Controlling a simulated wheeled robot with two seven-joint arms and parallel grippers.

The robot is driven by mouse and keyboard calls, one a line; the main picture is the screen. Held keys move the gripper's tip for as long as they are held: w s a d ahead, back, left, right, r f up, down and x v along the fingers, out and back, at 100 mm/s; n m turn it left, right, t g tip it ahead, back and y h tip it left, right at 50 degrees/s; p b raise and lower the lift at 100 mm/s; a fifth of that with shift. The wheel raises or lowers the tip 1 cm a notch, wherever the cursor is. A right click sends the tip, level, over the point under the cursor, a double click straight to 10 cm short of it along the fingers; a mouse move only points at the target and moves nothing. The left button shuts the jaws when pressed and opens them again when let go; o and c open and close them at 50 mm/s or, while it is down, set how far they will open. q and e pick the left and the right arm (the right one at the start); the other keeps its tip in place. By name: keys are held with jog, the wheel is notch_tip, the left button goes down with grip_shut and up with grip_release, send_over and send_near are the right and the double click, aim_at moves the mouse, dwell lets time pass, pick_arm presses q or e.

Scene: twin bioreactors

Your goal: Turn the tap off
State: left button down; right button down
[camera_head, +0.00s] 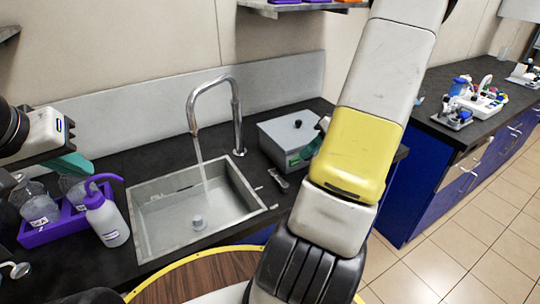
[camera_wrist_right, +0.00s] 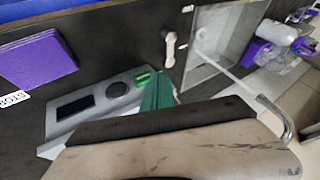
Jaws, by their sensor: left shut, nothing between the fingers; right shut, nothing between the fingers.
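The chrome tap (camera_head: 236,110) arches over the sink (camera_head: 145,225), and a stream of water (camera_head: 201,168) runs from its spout. A small pale lever (camera_head: 279,179) stands on the counter right of the sink. It also shows in the right wrist view (camera_wrist_right: 170,46), upper middle. My right gripper (camera_head: 313,147) is mostly hidden behind my right arm in the head view. In the right wrist view its green fingers (camera_wrist_right: 158,92) are shut and empty, apart from the lever. My left gripper (camera_head: 72,165) is shut and empty at the left, above the bottles.
A purple rack (camera_head: 35,235) with bottles and a wash bottle (camera_head: 107,222) stand left of the sink.

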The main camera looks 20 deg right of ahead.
aim_at(285, 169)
jog(key=x, duration=1)
jog(key=shift+w+a, duration=0.25)
jog(key=shift+a, duration=0.1)
